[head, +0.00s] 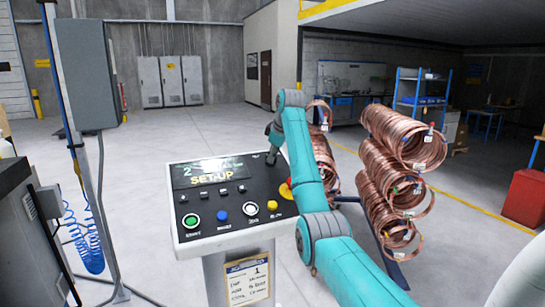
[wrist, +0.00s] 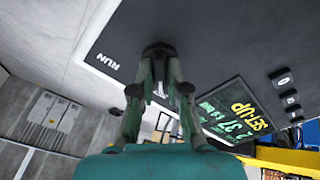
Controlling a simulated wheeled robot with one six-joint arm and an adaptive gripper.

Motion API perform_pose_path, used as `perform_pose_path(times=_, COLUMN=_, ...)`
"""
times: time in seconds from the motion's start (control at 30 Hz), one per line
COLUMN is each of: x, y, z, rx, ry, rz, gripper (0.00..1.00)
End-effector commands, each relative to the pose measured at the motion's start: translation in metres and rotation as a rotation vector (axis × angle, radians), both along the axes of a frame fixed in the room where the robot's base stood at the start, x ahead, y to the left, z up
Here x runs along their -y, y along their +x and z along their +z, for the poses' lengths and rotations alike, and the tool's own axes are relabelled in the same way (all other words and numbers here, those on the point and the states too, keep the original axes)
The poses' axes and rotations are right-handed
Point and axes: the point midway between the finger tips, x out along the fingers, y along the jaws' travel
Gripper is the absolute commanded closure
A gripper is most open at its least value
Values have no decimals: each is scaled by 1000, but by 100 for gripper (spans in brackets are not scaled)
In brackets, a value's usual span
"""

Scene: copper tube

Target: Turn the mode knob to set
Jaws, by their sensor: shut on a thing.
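The control panel (head: 238,200) stands on a pedestal in the head view. Its display (head: 208,172) reads "SET-UP" in yellow, and the display also shows in the wrist view (wrist: 232,108). My gripper (wrist: 158,54) is shut on the mode knob at the panel face, beside the printed word "RUN" (wrist: 108,62). The fingers hide nearly all of the knob, so its pointer cannot be made out. In the head view my gripper (head: 271,156) is at the panel's far right corner, and the knob is hidden there.
A green button (head: 191,220), a blue button (head: 222,214) and a yellow one (head: 274,206) line the panel's front. A yellow-and-red stop button (head: 286,190) is close to my arm. Copper coils (head: 402,150) are stacked on the right. A grey cabinet (head: 85,75) stands left.

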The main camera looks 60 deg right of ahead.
Motion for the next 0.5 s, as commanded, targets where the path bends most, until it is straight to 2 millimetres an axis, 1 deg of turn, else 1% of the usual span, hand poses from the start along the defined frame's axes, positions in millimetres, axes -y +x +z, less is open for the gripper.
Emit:
perform_pose_path(times=0.3, x=0, y=0, z=-1, rx=-2, ry=0, rz=0, gripper=100)
perform_pose_path(times=0.33, x=0, y=0, z=-1, rx=-2, ry=0, rz=0, gripper=81)
perform_pose_path(times=0.37, x=0, y=0, z=-1, rx=-2, ry=0, rz=0, gripper=73)
perform_pose_path(times=0.4, x=0, y=0, z=-1, rx=-1, ry=1, rz=0, gripper=63)
perform_pose_path(times=0.43, x=0, y=0, z=-1, rx=-1, ry=1, rz=0, gripper=60)
perform_pose_path(times=0.5, x=0, y=0, z=-1, rx=-1, ry=1, rz=0, gripper=60)
